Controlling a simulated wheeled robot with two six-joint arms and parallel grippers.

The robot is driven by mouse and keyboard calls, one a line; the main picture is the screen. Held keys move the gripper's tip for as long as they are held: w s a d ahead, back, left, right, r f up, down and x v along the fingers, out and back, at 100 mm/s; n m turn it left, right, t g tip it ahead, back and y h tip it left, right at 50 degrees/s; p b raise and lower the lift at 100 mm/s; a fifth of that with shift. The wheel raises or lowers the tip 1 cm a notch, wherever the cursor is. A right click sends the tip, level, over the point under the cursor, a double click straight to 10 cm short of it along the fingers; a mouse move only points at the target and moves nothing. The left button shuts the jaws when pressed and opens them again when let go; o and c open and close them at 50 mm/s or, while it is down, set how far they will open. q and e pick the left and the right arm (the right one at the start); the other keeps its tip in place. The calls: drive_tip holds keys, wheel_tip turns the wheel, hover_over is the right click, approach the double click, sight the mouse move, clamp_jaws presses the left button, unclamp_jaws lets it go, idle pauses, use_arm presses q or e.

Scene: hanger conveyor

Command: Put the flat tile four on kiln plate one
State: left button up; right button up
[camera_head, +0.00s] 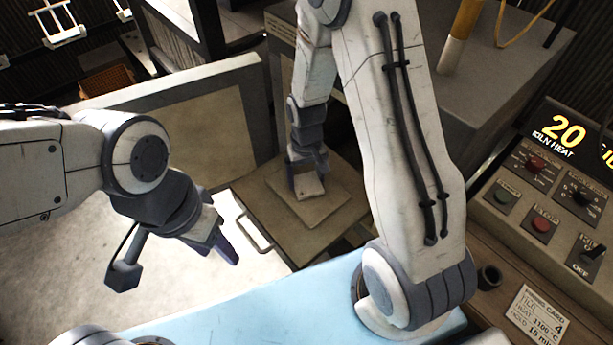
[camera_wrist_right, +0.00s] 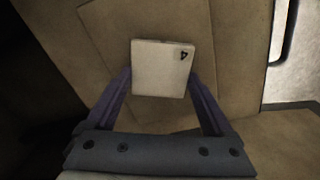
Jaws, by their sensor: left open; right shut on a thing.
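The flat tile (camera_head: 309,188) is a small pale square; in the right wrist view the tile (camera_wrist_right: 160,66) bears a black 4 in one corner. My right gripper (camera_head: 307,178) is shut on it, one finger at each side, and points down inside the kiln. A larger square kiln plate (camera_head: 322,212) lies below the tile on the chamber floor; it also shows in the right wrist view (camera_wrist_right: 108,48). No number is legible on the plate. I cannot tell whether tile and plate touch. My left gripper (camera_head: 226,244) is open and empty, left of the kiln.
The kiln door (camera_head: 208,138) stands open on the left. A metal handle (camera_head: 254,230) is near the chamber's front edge. A control panel (camera_head: 540,195) reading 20 kiln heat and a firing card (camera_head: 538,318) are at the right. A pale blue surface (camera_head: 255,305) spans the front.

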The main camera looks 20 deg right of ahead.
sight(306, 181)
drive_tip(key=o, duration=1.2)
drive_tip(key=shift+f, duration=0.1)
wheel_tip(306, 181, up, 12)
drive_tip(key=s+a+r+n, duration=0.2)
drive_tip(key=s+a, duration=0.2)
drive_tip(key=s, duration=0.2)
drive_tip(key=s+a+r+n, duration=0.3)
drive_tip(key=s+a, duration=0.1)
drive_tip(key=s, duration=0.3)
drive_tip(key=s+a+r+n+y, duration=0.1)
drive_tip(key=s+a+r+n, duration=0.1)
drive_tip(key=s, duration=0.5)
drive_tip(key=shift+s+a+r+n, duration=0.15)
drive_tip(key=shift+a+n, duration=0.1)
drive_tip(key=shift+a, duration=0.4)
drive_tip(key=shift+s+a+r+n, duration=0.1)
drive_tip(key=shift+a+n, duration=0.15)
drive_tip(key=shift+a, duration=0.35)
drive_tip(key=shift+p, duration=0.35)
